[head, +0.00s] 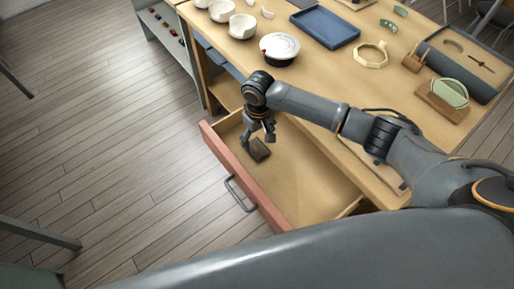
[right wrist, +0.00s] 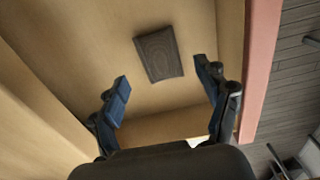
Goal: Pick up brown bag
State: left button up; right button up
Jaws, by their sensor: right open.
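The brown bag (head: 259,149) is small and dark, and lies on the floor of the open drawer (head: 300,187) near its far end. It also shows in the right wrist view (right wrist: 159,54), flat, with a faint pattern on it. My right gripper (head: 259,136) is inside or just above the drawer, close to the bag. In the right wrist view the right gripper (right wrist: 165,88) is open, with its two fingers apart and nothing between them. The bag lies beyond the fingertips, roughly in line with the gap. My left gripper is not in view.
The drawer's pink front (head: 240,178) with a dark handle (head: 238,193) borders the space. Above the drawer, the wooden table (head: 330,75) carries bowls, a lidded pot (head: 280,47), a blue tray (head: 325,26) and an octagonal frame (head: 370,55). The floor at left is mostly clear.

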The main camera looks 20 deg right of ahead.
aim_at(257, 147)
jog(key=shift+f, duration=0.3)
jog(key=f, duration=0.4)
jog(key=shift+w+f, duration=0.15)
jog(key=shift+w, duration=0.15)
jog(key=shift+f, duration=0.3)
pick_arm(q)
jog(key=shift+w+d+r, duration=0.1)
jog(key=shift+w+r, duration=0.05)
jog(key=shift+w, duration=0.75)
pick_arm(e)
jog(key=shift+c, duration=0.5)
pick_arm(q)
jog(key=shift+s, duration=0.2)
pick_arm(e)
jog(key=c, duration=1.4)
jog(key=shift+o, duration=0.2)
jog(key=shift+r, duration=0.1)
